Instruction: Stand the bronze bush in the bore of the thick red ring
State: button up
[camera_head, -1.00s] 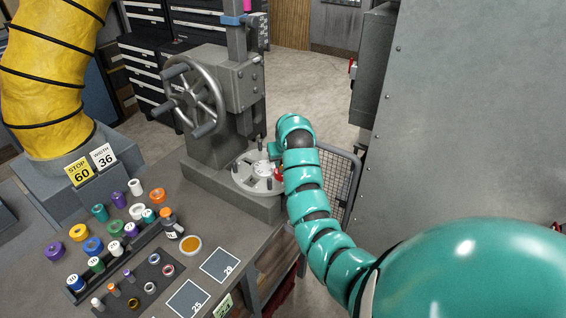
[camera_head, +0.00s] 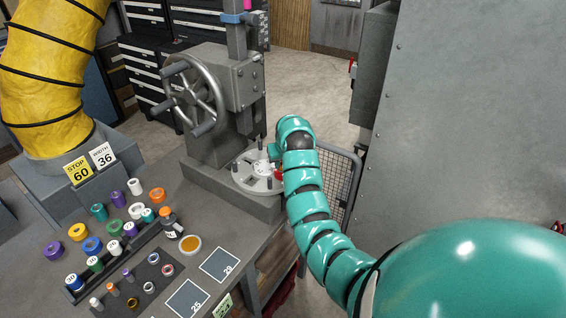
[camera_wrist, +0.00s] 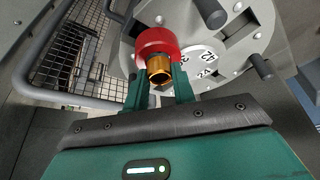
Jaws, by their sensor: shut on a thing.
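The bronze bush (camera_wrist: 160,71) is between the two teal fingers of my gripper (camera_wrist: 158,77), which is shut on it in the wrist view. The thick red ring (camera_wrist: 157,43) is right beyond the bush, over the round plate of the press. The bush overlaps the ring's near side in the picture. A small orange-bronze spot shows at the ring's far edge; I cannot tell whether the bush is inside the bore. In the head view a bit of the red ring (camera_head: 279,175) shows beside my arm on the plate. My fingers and the bush are hidden there.
The press plate (camera_head: 250,183) has upright dark pegs and numbered white marks, with the press column and handwheel (camera_head: 194,94) behind. A wire mesh guard (camera_head: 342,185) stands close to the right of my arm. Several coloured bushes and rings lie on the bench at left.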

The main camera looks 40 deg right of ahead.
jog(key=shift+f, duration=0.35)
jog(key=o, duration=1.1)
jog(key=shift+c, duration=0.2)
jog(key=shift+r, duration=0.1)
jog(key=p+v, duration=0.5)
jog(key=v, duration=1.2)
jog(key=shift+s+a+r, duration=0.1)
